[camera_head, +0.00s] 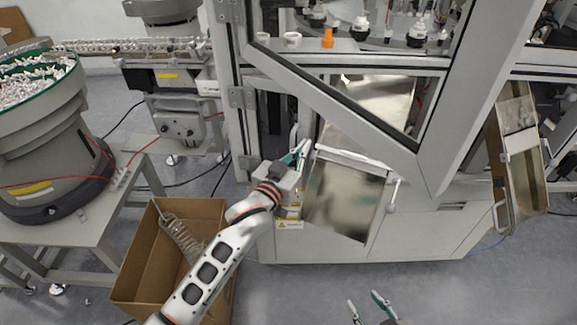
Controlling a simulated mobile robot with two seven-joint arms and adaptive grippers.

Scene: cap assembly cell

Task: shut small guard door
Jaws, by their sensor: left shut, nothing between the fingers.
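A grey-framed clear guard door (345,108), hinged on the machine's left post, stands swung out towards me, its free lower corner low at the right. I take it for the small guard door, but cannot be sure. My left gripper (300,152) is shut and empty, below the door's lower rail and beside the upper left edge of a tilted shiny metal panel (343,203). I cannot tell whether it touches anything. My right gripper (366,302) is open and empty at the bottom edge, over the floor, well away from the door.
A cardboard box (147,250) with a coiled tube stands on the floor under my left arm. A bowl feeder (45,150) is at the left. A metal chute (527,175) hangs at the right. The floor in front of the cabinet (430,232) is clear.

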